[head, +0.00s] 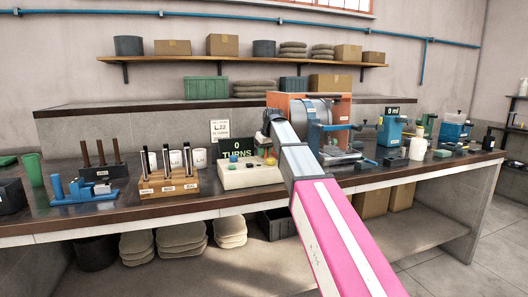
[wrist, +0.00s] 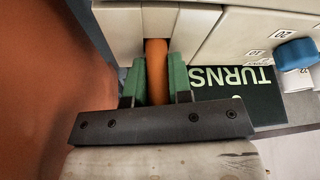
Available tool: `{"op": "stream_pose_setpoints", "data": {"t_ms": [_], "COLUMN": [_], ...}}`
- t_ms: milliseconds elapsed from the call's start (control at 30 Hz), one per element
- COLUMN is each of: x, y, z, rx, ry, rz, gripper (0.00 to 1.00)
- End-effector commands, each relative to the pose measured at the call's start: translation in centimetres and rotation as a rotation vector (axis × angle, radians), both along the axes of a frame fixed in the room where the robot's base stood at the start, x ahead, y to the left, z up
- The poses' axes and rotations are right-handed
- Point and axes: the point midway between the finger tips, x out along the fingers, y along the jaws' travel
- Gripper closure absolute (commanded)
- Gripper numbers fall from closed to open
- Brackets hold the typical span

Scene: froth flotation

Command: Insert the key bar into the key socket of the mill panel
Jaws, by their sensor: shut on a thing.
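In the wrist view my gripper (wrist: 158,82) has its two green fingers shut on an orange-brown bar, which I take to be the key bar (wrist: 156,56). The bar runs from between the fingers up to cream blocks at the top edge. Its far end is out of sight, so I cannot tell whether it is inside a socket. The cream mill panel (head: 250,175), with coloured buttons, stands on the bench in the head view. Part of it seems to show in the wrist view (wrist: 240,40). The key socket cannot be made out. My arm hides the gripper in the head view.
The black TURNS display (head: 237,147) stands behind the panel and reads 0. An orange-framed mill (head: 337,84) stands behind my arm. A wooden rack (head: 168,184) with upright bars is left of the panel. A blue fixture (head: 85,191) is farther left.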

Motion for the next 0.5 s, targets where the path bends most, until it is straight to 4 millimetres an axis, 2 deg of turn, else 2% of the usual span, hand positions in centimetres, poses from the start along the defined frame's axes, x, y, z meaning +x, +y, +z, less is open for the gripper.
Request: {"op": "stream_pose_setpoints", "data": {"t_ms": [367,400,500], "x": [-0.01,-0.01,-0.04], "y": [-0.01,-0.01,0.03], "z": [-0.3,-0.31,-0.33], "rx": [-0.001,-0.001,0.001], "ry": [0.001,0.001,0.002], "rz": [0.0,0.0,0.001], "gripper": [1.0,0.77,0.5]}}
